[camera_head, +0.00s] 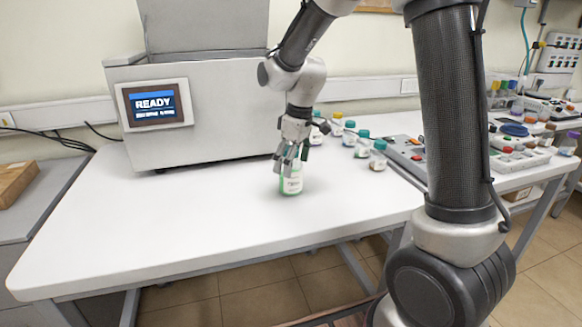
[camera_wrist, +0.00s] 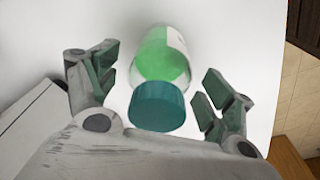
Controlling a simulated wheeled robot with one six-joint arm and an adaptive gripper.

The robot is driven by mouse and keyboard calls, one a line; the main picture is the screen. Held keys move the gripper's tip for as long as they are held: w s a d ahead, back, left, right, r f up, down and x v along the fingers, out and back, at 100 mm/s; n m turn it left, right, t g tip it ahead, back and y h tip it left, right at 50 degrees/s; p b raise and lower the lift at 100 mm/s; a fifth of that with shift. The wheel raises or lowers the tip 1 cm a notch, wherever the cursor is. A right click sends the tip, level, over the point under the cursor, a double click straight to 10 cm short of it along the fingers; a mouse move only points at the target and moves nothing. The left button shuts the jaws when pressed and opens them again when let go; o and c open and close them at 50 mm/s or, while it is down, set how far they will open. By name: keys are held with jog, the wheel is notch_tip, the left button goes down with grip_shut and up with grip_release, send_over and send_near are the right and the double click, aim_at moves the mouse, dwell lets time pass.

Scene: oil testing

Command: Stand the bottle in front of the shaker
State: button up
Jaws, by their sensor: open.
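The bottle (camera_head: 291,184) stands upright on the white table in front of the grey machine with the READY screen (camera_head: 154,104), which appears to be the shaker. It holds green liquid and has a white label. In the wrist view the bottle (camera_wrist: 164,55) shows its teal cap (camera_wrist: 157,106) between my gripper's fingers. My gripper (camera_head: 291,152) is at the bottle's top in the head view. Its fingers (camera_wrist: 160,88) are open on both sides of the bottle, with gaps visible. The cap is mostly hidden by the fingers in the head view.
The white table (camera_head: 150,215) is clear at left and front. A cardboard-brown box (camera_head: 15,182) sits on the left side surface.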

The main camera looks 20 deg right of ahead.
jog(key=r, duration=0.6)
jog(key=s+d+r, duration=0.1)
jog(key=r, duration=0.3)
jog(key=shift+d+r, duration=0.1)
jog(key=shift+r, duration=0.15)
jog(key=s+d+m+t, duration=0.1)
jog(key=s+d+m, duration=0.2)
jog(key=s, duration=0.5)
jog(key=s+d+r+m+t, duration=0.1)
jog(key=s+d+m, duration=0.2)
jog(key=s, duration=0.6)
jog(key=s+d+m+t+h, duration=0.1)
jog(key=s+d+m, duration=0.2)
jog(key=s+d, duration=0.4)
jog(key=shift+s+r, duration=0.3)
jog(key=shift+s, duration=0.45)
